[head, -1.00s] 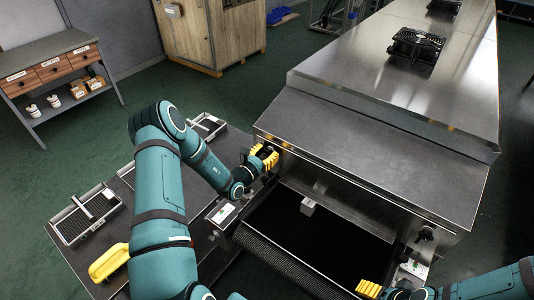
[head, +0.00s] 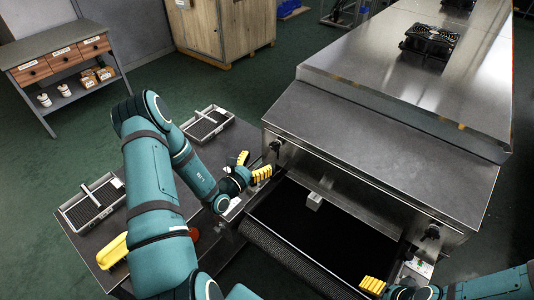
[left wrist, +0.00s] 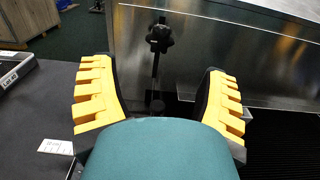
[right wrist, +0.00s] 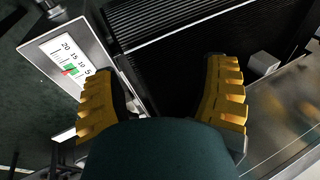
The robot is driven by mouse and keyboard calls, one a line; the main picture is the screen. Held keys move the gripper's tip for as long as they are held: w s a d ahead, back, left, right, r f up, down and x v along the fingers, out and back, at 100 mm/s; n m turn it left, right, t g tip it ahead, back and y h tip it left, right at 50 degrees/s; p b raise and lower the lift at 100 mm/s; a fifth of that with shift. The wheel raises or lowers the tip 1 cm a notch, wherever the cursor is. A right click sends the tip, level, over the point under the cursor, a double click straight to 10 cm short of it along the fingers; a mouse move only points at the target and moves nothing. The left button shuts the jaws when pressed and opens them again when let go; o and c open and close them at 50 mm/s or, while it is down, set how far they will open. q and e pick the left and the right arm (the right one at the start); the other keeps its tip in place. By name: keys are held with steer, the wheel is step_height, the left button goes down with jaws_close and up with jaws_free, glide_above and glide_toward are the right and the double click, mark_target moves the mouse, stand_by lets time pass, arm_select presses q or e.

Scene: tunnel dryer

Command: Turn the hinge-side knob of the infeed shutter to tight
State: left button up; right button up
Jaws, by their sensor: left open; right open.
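The infeed shutter's near face has two black knobs: a left knob (head: 275,147) and a right knob (head: 432,233). I cannot tell which is on the hinge side. My left gripper (head: 252,166) is open and empty, just left of and apart from the left knob. In the left wrist view this star-shaped knob (left wrist: 159,38) stands ahead, between and beyond the spread fingers (left wrist: 160,100). My right gripper (head: 372,285) is open over the near right end of the infeed belt; its fingers (right wrist: 163,95) are empty in the right wrist view.
A scale plate (right wrist: 68,58) with a green band and red pointer lies left in the right wrist view. The dark belt (head: 310,235) lies below the shutter. A side table (head: 150,215) with trays (head: 95,203) and a yellow-handled item (head: 113,251) stands left.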

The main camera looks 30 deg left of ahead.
arm_select(q)
steer(key=shift+s+a, duration=0.1)
steer(key=shift+s, duration=1.25)
